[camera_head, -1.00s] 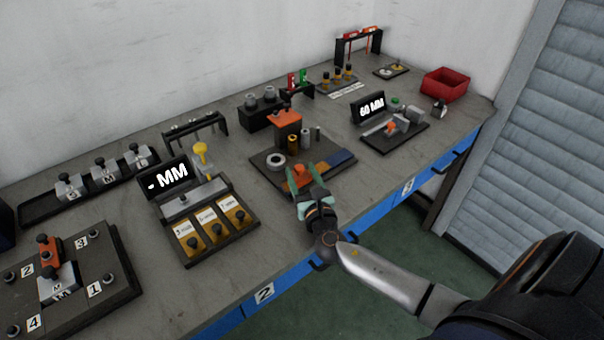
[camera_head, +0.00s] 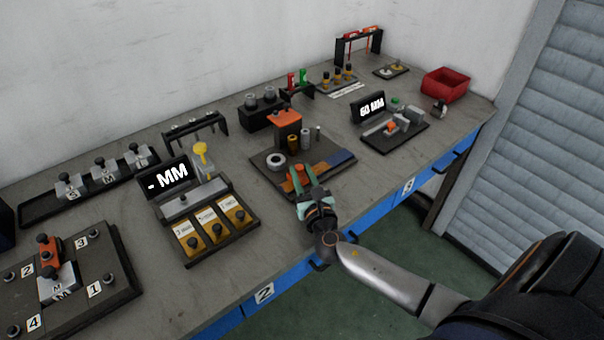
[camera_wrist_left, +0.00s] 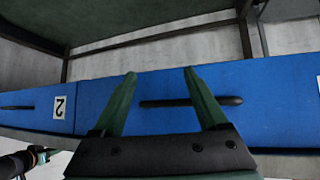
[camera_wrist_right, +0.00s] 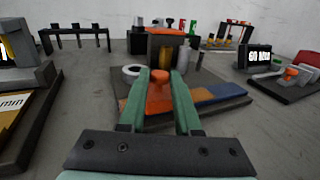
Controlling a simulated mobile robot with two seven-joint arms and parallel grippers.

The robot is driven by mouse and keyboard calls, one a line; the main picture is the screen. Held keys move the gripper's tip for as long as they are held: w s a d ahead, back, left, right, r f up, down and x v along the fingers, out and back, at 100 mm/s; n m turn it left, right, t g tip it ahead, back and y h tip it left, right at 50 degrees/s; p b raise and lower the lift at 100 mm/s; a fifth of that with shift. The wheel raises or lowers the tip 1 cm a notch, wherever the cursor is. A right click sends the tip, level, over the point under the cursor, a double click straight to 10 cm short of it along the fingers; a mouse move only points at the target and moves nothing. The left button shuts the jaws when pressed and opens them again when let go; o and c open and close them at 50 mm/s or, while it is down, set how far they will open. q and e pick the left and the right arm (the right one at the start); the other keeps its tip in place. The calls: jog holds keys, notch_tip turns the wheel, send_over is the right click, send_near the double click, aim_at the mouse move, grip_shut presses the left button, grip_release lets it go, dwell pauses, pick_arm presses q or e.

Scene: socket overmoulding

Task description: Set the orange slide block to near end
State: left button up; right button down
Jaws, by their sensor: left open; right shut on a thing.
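The orange slide block (camera_head: 297,174) is at the left part of a strip on the front of a dark fixture plate (camera_head: 262,168). It also shows in the right wrist view (camera_wrist_right: 158,90). The strip is brown-orange beside the block, with a blue section (camera_wrist_right: 218,92) at its right end. My right gripper (camera_head: 302,177) is shut on the block, with one green finger on each side of it. Its fingers hide the block's lower sides.
On the same plate stand an orange-topped block (camera_head: 286,118), a white ring (camera_head: 275,161) and several small cylinders. A "- MM" display station (camera_head: 168,178) is to the left, a "60 MM" station (camera_head: 370,106) to the right. A red bin (camera_head: 446,84) stands farther right.

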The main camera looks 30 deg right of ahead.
aim_at(344, 164)
jog(key=shift+d, duration=0.1)
dwell(0.7)
jog(key=d+b, duration=0.1)
jog(key=d, duration=0.3)
jog(key=d+b, duration=0.1)
jog(key=d, duration=0.4)
jog(key=w+d+b, duration=0.1)
jog(key=d, duration=0.4)
jog(key=shift+f+b, duration=0.1)
jog(key=shift+b, duration=0.25)
jog(key=shift+d, duration=0.6)
jog(key=shift+d+r, duration=0.1)
jog(key=shift+r, duration=0.1)
jog(key=c, duration=0.7)
grip_release()
jog(key=shift+d, duration=0.1)
jog(key=shift+o, duration=0.3)
jog(key=shift+w+f, duration=0.1)
